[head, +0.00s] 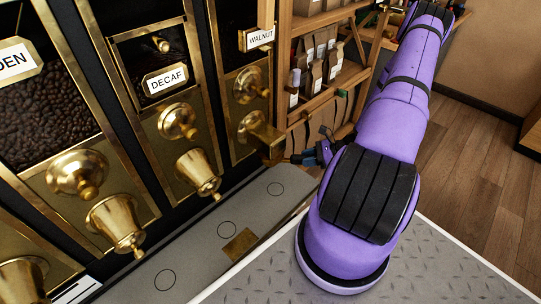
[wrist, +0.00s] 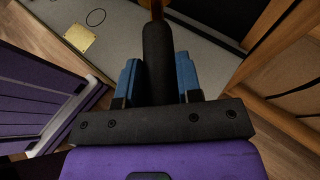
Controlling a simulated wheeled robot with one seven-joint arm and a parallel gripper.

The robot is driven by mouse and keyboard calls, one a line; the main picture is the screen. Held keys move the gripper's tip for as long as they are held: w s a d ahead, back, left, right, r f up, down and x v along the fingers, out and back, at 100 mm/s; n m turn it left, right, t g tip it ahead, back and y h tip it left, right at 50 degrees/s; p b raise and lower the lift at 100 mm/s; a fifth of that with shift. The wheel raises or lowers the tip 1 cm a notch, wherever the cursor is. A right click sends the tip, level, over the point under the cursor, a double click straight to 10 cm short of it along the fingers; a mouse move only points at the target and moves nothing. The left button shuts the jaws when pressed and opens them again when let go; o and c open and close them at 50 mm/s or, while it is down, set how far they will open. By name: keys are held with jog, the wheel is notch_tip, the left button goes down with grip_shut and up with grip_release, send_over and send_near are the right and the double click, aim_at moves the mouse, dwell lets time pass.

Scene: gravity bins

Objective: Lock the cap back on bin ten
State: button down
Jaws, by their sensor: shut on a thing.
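My gripper (head: 312,157) is beside the brass spout (head: 262,138) of the walnut bin (head: 246,85) in the head view. In the wrist view, its blue fingers (wrist: 158,75) are shut on a dark handle (wrist: 157,50) between them. The handle's far end meets a brownish piece at the top edge of that view; whether this is a cap, I cannot tell. A flat square brass plate (head: 240,245) lies on the grey counter; it also shows in the wrist view (wrist: 88,38). No bin number is readable.
The decaf bin (head: 165,80) and another bin with a partly cut label (head: 20,62) stand to the left, with protruding brass knobs and spouts. Circles mark the grey counter (head: 195,250). Wooden shelves (head: 335,80) with bags stand behind. Wooden floor is open at right.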

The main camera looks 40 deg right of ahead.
jog(key=shift+r, duration=0.5)
jog(key=shift+s+a, duration=0.1)
dwell(0.3)
jog(key=shift+s+a+m+t+h, duration=1)
jog(key=shift+a+m+h, duration=0.2)
jog(key=shift+m, duration=0.1)
jog(key=shift+s+a+m+t+h, duration=0.35)
jog(key=shift+a+m+t+h, duration=0.05)
jog(key=shift+a+m+h, duration=0.4)
jog(key=shift+s+a+m+t+h, duration=0.4)
jog(key=shift+a+m+h, duration=0.3)
jog(key=shift+h, duration=0.1)
jog(key=shift+a, duration=0.25)
